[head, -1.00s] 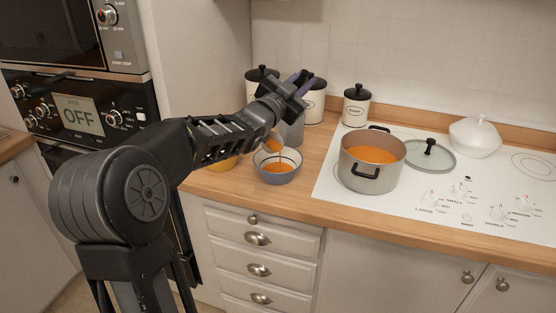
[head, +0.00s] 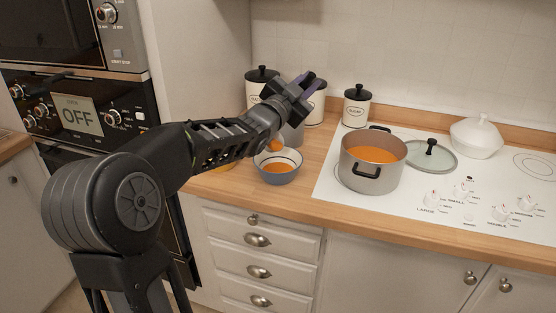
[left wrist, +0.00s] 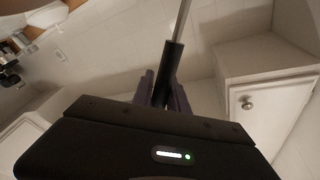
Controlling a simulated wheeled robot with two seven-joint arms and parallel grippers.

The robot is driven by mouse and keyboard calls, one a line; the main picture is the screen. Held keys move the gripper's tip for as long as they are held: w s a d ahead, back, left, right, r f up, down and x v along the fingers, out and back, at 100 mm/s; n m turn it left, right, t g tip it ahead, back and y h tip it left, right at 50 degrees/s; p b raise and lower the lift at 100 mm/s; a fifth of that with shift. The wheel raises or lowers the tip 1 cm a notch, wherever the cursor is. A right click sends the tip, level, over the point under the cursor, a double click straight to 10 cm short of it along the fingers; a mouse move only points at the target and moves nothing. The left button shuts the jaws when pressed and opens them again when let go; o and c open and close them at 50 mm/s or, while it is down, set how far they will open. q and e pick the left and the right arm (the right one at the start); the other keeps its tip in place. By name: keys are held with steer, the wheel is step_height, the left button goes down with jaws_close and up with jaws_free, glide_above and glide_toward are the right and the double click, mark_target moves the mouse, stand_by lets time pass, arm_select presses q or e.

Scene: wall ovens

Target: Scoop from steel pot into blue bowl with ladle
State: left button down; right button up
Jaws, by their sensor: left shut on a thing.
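The steel pot (head: 372,178) stands on the white cooktop and holds orange soup (head: 374,155). The blue bowl (head: 279,175) sits on the wooden counter left of the cooktop, with orange soup in it. My left gripper (head: 305,88) is above and behind the bowl. In the left wrist view its fingers (left wrist: 163,90) are shut on the dark handle of the ladle (left wrist: 173,62), whose metal shaft runs up out of frame. In the head view part of the ladle's bowl with orange in it (head: 275,145) shows just above the blue bowl, partly hidden by my arm. My right gripper is not in view.
A glass lid (head: 431,155) lies on the cooktop right of the pot, with a white lidded dish (head: 475,137) behind it. Canisters (head: 357,106) line the wall. A yellow thing (head: 228,166) is mostly hidden behind my arm. The counter between bowl and cooktop is clear.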

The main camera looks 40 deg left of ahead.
arm_select(q)
steer(key=shift+s+d+f+m+b, duration=0.1)
steer(key=shift+d+f+m+b, duration=0.2)
steer(key=shift+d+m+b, duration=0.3)
steer(key=shift+d+f+m+b, duration=0.35)
steer(key=shift+d+b, duration=0.3)
steer(key=shift+d, duration=0.25)
stand_by(0.5)
steer(key=shift+d+f+m+h+b, duration=0.45)
steer(key=shift+d+m+b, duration=0.15)
steer(key=shift+d, duration=0.25)
stand_by(0.3)
steer(key=shift+s+d+f+m+b, duration=0.1)
steer(key=shift+d+f+m+b, duration=0.25)
steer(key=shift+d+m, duration=0.3)
stand_by(0.4)
steer(key=shift+s+d+f+m+t+h+b, duration=0.1)
steer(key=shift+d+f+m+t+h+b, duration=0.25)
steer(key=shift+d+f+m, duration=0.8)
stand_by(0.7)
steer(key=shift+d, duration=0.2)
steer(key=shift+d+f+b, duration=0.1)
steer(key=shift+f+b, duration=0.05)
steer(key=shift+b, duration=0.35)
steer(key=shift+d+f+m+b, duration=0.25)
steer(key=shift+f+b, duration=0.05)
steer(key=shift+b, duration=0.3)
